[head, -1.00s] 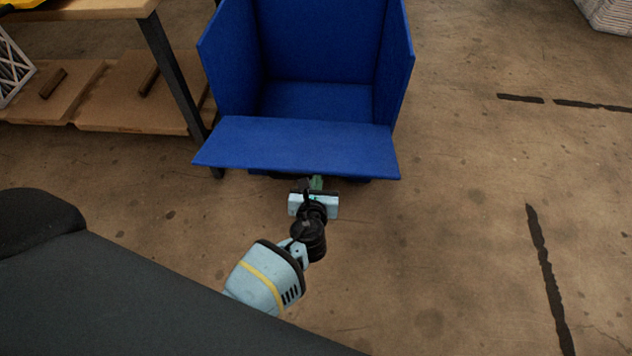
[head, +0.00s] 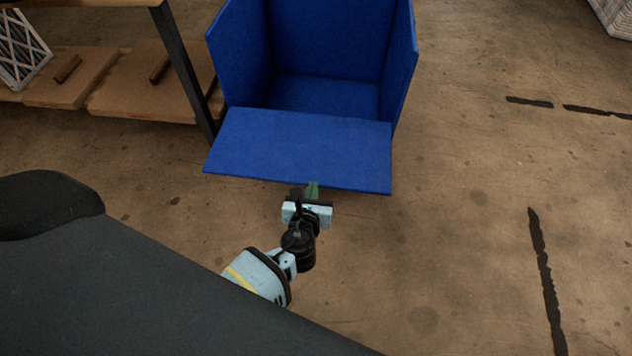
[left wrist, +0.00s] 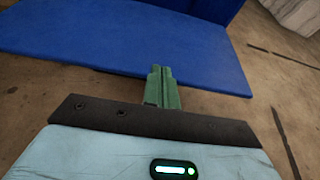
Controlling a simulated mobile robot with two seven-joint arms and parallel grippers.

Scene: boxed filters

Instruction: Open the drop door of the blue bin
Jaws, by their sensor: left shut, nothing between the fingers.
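The blue bin (head: 330,45) stands on the floor with its front open, and its inside looks empty. Its drop door (head: 300,148) is folded down and outward, sloping toward me. My left gripper (head: 312,188) is at the door's front edge, near its middle. Its green fingers are shut with nothing between them. In the left wrist view the fingers (left wrist: 162,84) overlap the near edge of the door (left wrist: 120,40); I cannot tell whether they touch it. My right gripper is not in view.
A table with a dark leg (head: 184,70) and a low wooden shelf (head: 130,90) stands close to the bin's left. A pale basket (head: 614,14) is at the top right. The floor to the right is clear, with dark painted marks.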

